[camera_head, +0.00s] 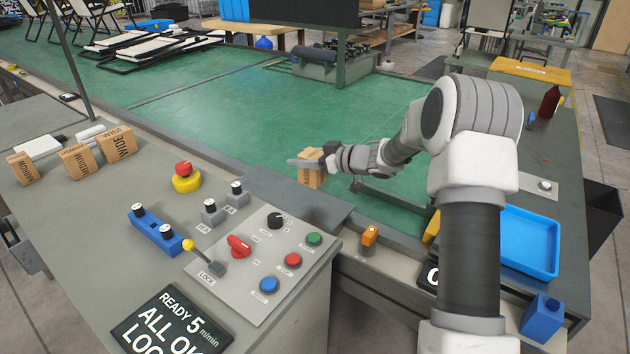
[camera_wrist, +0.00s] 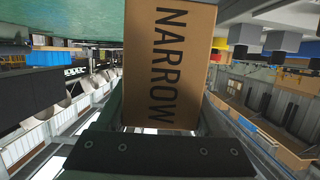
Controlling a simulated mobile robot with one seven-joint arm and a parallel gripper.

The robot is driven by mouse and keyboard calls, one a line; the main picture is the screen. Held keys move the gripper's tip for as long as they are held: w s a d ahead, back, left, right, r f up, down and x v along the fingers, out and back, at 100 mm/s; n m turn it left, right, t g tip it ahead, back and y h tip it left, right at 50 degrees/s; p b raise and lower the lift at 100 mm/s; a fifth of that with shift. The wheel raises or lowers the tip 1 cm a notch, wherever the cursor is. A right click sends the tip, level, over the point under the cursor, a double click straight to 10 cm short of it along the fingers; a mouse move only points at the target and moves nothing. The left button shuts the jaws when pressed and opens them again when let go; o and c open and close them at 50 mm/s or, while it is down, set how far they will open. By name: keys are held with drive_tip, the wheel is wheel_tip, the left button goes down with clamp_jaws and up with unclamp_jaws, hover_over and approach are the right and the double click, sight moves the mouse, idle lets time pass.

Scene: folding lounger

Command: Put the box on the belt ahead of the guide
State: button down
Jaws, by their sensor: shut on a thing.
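A small brown cardboard box (camera_head: 312,178) is in my gripper (camera_head: 313,163), over the near part of the green belt (camera_head: 250,105). In the wrist view the box (camera_wrist: 168,65) reads NARROW and fills the space between the fingers. I cannot tell whether its underside touches the belt. A dark bar (camera_head: 396,204), perhaps the guide, lies low over the belt to the right of the box, partly below my arm.
Brown boxes marked WIDE (camera_head: 117,144) and MEDIUM (camera_head: 77,160) stand on the left bench. A control panel (camera_head: 262,262) with buttons and a yellow-knobbed lever is in front. A blue tray (camera_head: 530,243) lies at right. Folded loungers (camera_head: 150,48) rest on the far belt. Mid-belt is clear.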

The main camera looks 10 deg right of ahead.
drive_tip(key=shift+w+d+f+b, duration=0.6)
drive_tip(key=shift+w+f, duration=0.95)
drive_tip(key=shift+f, duration=0.1)
drive_tip(key=shift+w+d+f+b, duration=0.6)
drive_tip(key=shift+w+f, duration=0.95)
drive_tip(key=shift+f, duration=0.15)
drive_tip(key=shift+w+d+f+b, duration=0.55)
drive_tip(key=shift+w+d+f, duration=0.05)
drive_tip(key=shift+w+f, duration=1)
drive_tip(key=shift+f, duration=0.1)
drive_tip(key=shift+c, duration=0.2)
unclamp_jaws()
drive_tip(key=shift+s+f, duration=0.1)
drive_tip(key=shift+f, duration=0.05)
